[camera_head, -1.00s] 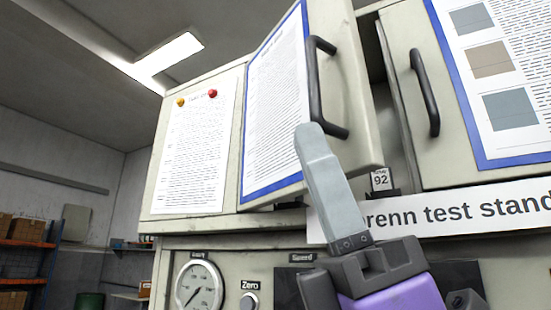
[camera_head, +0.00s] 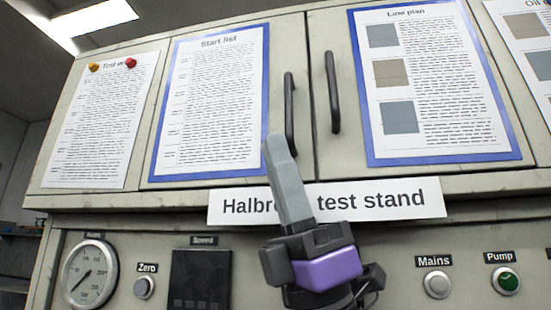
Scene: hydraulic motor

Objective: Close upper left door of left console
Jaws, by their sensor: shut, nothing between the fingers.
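The upper left door (camera_head: 265,100) of the console carries a blue-framed "Start list" sheet (camera_head: 212,105) and a black bar handle (camera_head: 289,110) near its right edge. It lies flush with the cabinet front, beside the right-hand door (camera_head: 322,60) with its own handle (camera_head: 333,92). My gripper (camera_head: 278,145) is shut and empty, its grey fingers pointing up. I cannot tell whether the tips touch the door.
A "test stand" name plate (camera_head: 385,203) is partly hidden behind my fingers. Below are a round gauge (camera_head: 90,272), a Zero button (camera_head: 144,287), a dark Speed panel (camera_head: 200,280), and Mains (camera_head: 437,284) and Pump (camera_head: 506,280) buttons.

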